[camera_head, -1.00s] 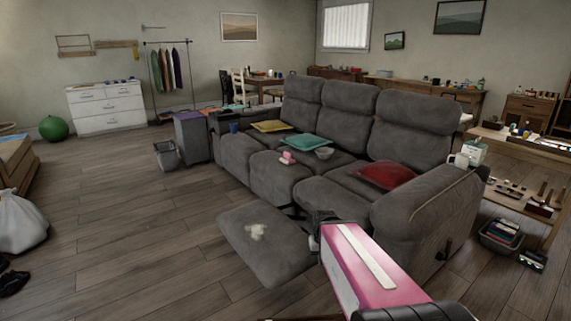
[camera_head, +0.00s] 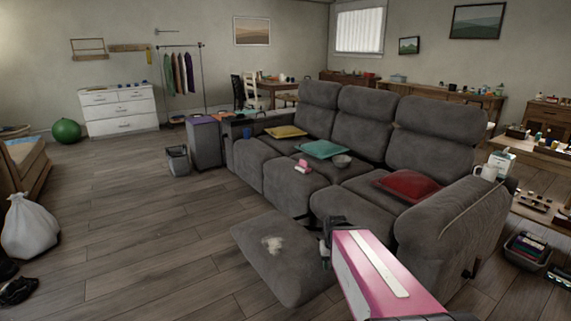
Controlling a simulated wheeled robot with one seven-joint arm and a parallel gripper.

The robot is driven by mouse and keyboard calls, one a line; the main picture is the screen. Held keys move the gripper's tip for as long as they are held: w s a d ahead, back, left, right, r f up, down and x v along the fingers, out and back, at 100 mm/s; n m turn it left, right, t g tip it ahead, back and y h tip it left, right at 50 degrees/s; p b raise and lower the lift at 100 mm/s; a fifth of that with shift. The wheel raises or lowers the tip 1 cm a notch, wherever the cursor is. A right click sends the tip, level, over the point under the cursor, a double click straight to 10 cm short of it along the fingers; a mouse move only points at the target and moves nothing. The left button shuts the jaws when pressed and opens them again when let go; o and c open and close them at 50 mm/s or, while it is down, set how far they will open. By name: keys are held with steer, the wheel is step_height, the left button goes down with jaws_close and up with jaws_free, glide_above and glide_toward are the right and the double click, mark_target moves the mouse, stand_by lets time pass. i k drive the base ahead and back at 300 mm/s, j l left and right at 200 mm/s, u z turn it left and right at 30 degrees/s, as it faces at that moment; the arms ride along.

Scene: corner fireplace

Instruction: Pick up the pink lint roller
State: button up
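A small pink object (camera_head: 303,166), which looks like the lint roller, lies on the middle seat of the grey sofa (camera_head: 282,178). It is small at this distance, so its details are unclear. My arm, pink with a white stripe, reaches in from the lower right. My gripper (camera_head: 328,240), dark, is at its far end, in front of the sofa near the raised footrest (camera_head: 280,262). It appears well short of the pink object and apart from it. The fingers are small and partly hidden by the arm, so their opening does not show.
A bowl (camera_head: 342,161), a teal cushion (camera_head: 319,149), a yellow cushion (camera_head: 285,132) and a red cushion (camera_head: 408,186) lie on the sofa. A pale patch (camera_head: 272,244) is on the extended footrest. The wooden floor (camera_head: 150,215) at left is clear.

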mark_target(303, 166)
steer(key=i+j+z, duration=0.2)
steer(key=i+j, duration=0.2)
steer(key=j, duration=0.25)
steer(key=i+j, duration=0.15)
steer(key=j, duration=0.2)
steer(key=i+j+z, duration=0.15)
steer(key=j, duration=0.2)
steer(key=i+j+z, duration=0.1)
steer(key=j, duration=0.25)
steer(key=i+j+z, duration=0.1)
steer(key=i+j, duration=0.15)
steer(key=j, duration=0.15)
steer(key=i+j+z, duration=0.1)
steer(key=j, duration=0.25)
steer(key=i+j+z, duration=0.1)
steer(key=j, duration=0.25)
steer(key=i+j+z, duration=0.1)
steer(key=i+j, duration=0.15)
steer(key=j, duration=0.15)
steer(key=i+j+z, duration=0.1)
steer(key=j, duration=0.25)
steer(key=i+j+z, duration=0.1)
steer(key=j, duration=0.3)
steer(key=i+j+z, duration=0.1)
steer(key=j, duration=0.3)
steer(key=i+j+z, duration=0.25)
steer(key=i+j, duration=0.55)
steer(key=i, duration=0.15)
